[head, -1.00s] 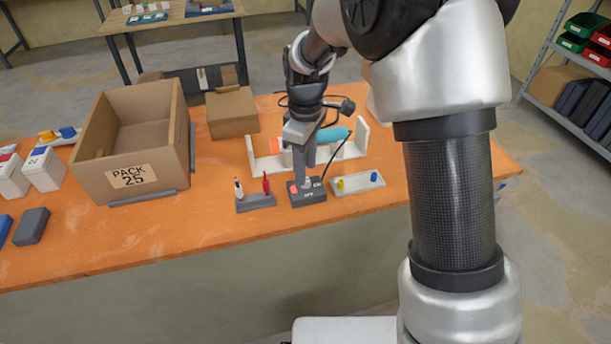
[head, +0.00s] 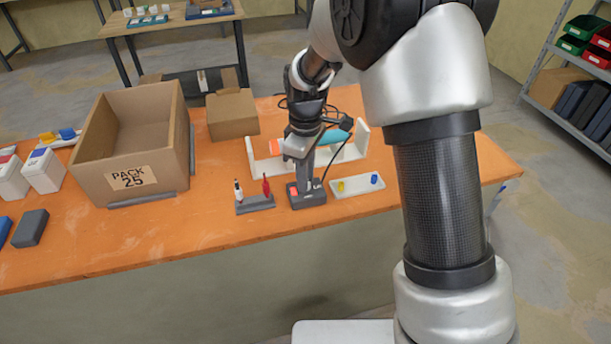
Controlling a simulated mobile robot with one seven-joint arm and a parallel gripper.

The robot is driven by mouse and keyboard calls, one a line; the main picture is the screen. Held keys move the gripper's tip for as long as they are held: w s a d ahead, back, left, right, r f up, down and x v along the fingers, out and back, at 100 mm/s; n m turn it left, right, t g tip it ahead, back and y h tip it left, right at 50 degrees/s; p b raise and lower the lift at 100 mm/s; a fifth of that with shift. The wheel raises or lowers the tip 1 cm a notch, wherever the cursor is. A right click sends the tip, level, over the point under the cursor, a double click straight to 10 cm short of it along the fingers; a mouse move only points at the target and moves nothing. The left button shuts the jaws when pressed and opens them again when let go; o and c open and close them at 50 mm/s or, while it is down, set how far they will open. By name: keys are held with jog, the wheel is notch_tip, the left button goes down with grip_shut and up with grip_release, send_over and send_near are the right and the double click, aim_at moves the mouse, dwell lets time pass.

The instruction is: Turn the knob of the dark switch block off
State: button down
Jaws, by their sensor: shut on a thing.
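The dark switch block (head: 309,201) sits on the orange table near its front edge, with a red part showing on its left side. My gripper (head: 305,186) points down from above and is shut on the knob of the block. The fingers hide the knob, so its angle cannot be told. The lettering on the block's top is mostly covered or too small to read.
A dark holder with a red and a white tool (head: 256,203) stands just left of the block. A white tray with yellow and blue pieces (head: 357,187) lies just right. Behind is a white rack with a teal cylinder (head: 336,137).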

jog(key=m, duration=0.4)
jog(key=shift+m+p, duration=0.4)
jog(key=m, duration=0.4)
jog(key=shift+m+p, duration=0.3)
jog(key=m, duration=0.4)
jog(key=shift+m+p, duration=0.3)
jog(key=shift+p, duration=0.1)
jog(key=shift+m+p, duration=0.35)
jog(key=shift+m, duration=1.55)
jog(key=c, duration=1.6)
grip_release()
jog(key=shift+o, duration=0.2)
